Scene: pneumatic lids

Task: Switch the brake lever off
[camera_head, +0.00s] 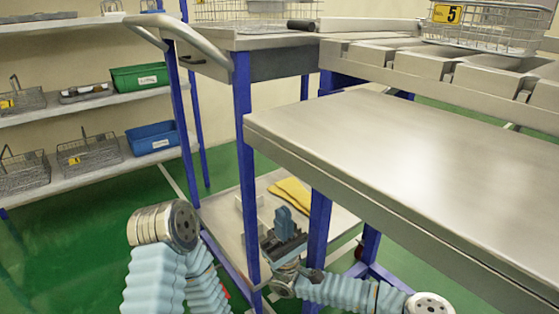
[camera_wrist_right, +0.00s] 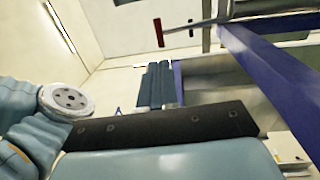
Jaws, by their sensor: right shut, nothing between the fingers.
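No brake lever can be made out for certain. A small red part (camera_head: 359,250) shows low beside a blue leg of the cart in the head view. A red bar (camera_wrist_right: 158,32) on a thin grey rod shows at the top of the wrist view; I cannot tell if it is the lever. My right gripper (camera_head: 285,220) is low by the cart's lower shelf, its blue fingers together and empty. Its fingers (camera_wrist_right: 155,85) also show in the wrist view, apart from the red bar. My left gripper is not in view; only my left arm shows.
The cart's metal worktop (camera_head: 420,150) overhangs on the right. Blue legs (camera_head: 243,165) stand close around my right gripper. A yellow cloth (camera_head: 292,193) lies on the lower shelf. Wall shelves (camera_head: 85,105) hold baskets and bins at left. Green floor is open between them.

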